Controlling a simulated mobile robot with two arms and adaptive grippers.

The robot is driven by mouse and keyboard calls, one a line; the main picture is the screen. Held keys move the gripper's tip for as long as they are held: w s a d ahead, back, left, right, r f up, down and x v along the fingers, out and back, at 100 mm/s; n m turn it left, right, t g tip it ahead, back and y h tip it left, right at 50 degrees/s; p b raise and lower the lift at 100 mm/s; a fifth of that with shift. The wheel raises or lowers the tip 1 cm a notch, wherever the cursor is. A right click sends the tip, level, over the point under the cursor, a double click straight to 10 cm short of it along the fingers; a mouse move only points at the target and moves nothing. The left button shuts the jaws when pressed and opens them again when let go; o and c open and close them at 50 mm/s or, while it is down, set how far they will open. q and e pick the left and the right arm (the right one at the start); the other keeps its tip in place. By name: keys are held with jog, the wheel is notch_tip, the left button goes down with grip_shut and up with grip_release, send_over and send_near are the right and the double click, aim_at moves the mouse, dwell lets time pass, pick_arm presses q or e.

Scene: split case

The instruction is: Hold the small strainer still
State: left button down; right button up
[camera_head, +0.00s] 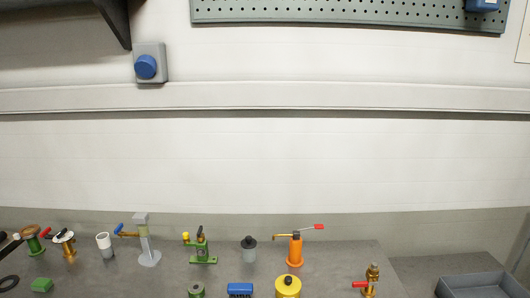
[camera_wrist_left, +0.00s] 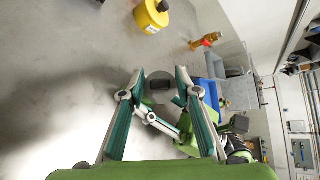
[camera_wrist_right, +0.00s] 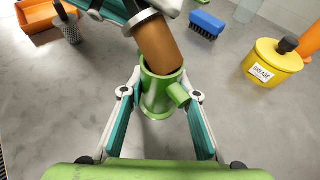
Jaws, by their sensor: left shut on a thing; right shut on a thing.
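In the right wrist view, a green hollow body with a short side branch, apparently the small strainer (camera_wrist_right: 158,100), sits between the fingertips of my right gripper (camera_wrist_right: 160,88), which is shut on it. A brown cylinder (camera_wrist_right: 160,45) with a silver collar leans tilted at its open top. Its lower end is at the rim; I cannot tell how deep it goes. My left gripper (camera_wrist_left: 159,78) is shut on this cylinder. In the left wrist view a dark round end (camera_wrist_left: 160,84) shows between its fingertips. Neither gripper shows in the head view.
A yellow grease can (camera_wrist_right: 268,62), a blue brush (camera_wrist_right: 207,24) and an orange tray (camera_wrist_right: 38,18) stand around on the grey bench. Several fittings line the bench in the head view, with a grey bin (camera_head: 484,284) at the right. Bench in front of the strainer looks clear.

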pick_arm(q)
jog(key=shift+r, duration=0.25)
pick_arm(e)
jog(key=shift+s+f, duration=0.2)
jog(key=shift+f, duration=0.2)
pick_arm(q)
jog(key=shift+r, duration=2.5)
pick_arm(e)
jog(key=shift+d, duration=0.1)
pick_arm(q)
jog(key=a+r, duration=0.5)
jog(key=a, duration=0.2)
jog(key=shift+r, duration=0.2)
pick_arm(e)
jog(key=shift+w+r, duration=0.1)
jog(key=shift+r, duration=0.2)
jog(key=shift+w+r+p, duration=0.15)
jog(key=shift+r+p, duration=0.4)
jog(key=shift+p, duration=0.15)
pick_arm(q)
jog(key=shift+r, duration=0.4)
pick_arm(e)
jog(key=shift+r, duration=0.1)
